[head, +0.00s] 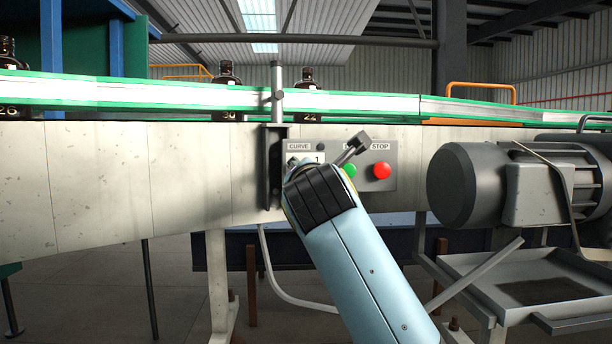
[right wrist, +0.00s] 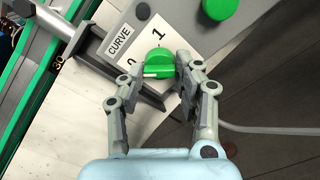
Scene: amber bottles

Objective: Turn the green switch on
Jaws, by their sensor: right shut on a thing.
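The green switch (right wrist: 159,60) is a round knob with a white mark, on a grey control panel (head: 389,150) under the label CURVE. In the right wrist view the numbers 0 and 1 are printed beside it. The white mark lies on its lower side; I cannot tell exactly which number it points at. My right gripper (right wrist: 156,73) is shut on the switch, one finger on each side. In the head view my right arm hides the switch. My left gripper is not in view.
A green button (head: 350,171) and a red STOP button (head: 381,171) sit right of the switch. A conveyor (head: 180,93) carrying amber bottles (head: 227,75) runs above the panel. A grey motor (head: 470,185) stands at the right, above a metal tray (head: 455,262).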

